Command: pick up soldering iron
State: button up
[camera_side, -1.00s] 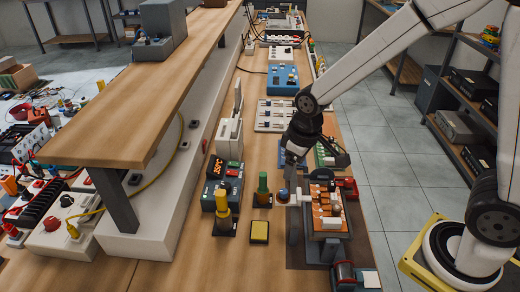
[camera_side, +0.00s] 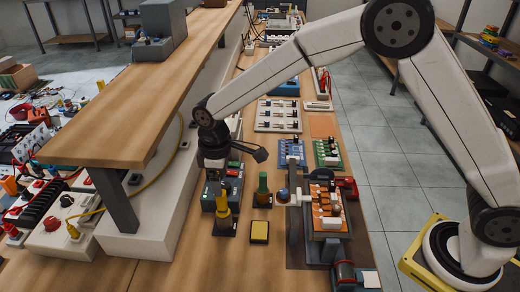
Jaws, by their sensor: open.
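What looks like the soldering iron (camera_side: 223,202) stands upright with its yellow handle up, in a dark holder at the front of the blue-grey soldering station (camera_side: 208,200). My gripper (camera_side: 214,176) points down over the back part of the station, just behind the yellow handle in the picture. It is open and appears to hold nothing. The gap between its fingers and the handle cannot be judged exactly. My gripper hides the station's display and part of its top.
A green-handled tool (camera_side: 263,187) stands right of the iron, and a yellow pad (camera_side: 259,231) lies in front. A vise-like fixture with an orange board (camera_side: 325,208) stands further right. The raised wooden shelf (camera_side: 130,110) borders the left. Bare bench lies in the foreground.

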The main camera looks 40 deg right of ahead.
aim_at(221, 200)
jog(key=shift+f, duration=1.3)
jog(key=shift+w+f, duration=0.15)
jog(key=shift+f, duration=2.45)
jog(key=shift+a, duration=0.1)
grip_shut()
jog(key=shift+r, duration=0.1)
jog(key=shift+r, duration=4.95)
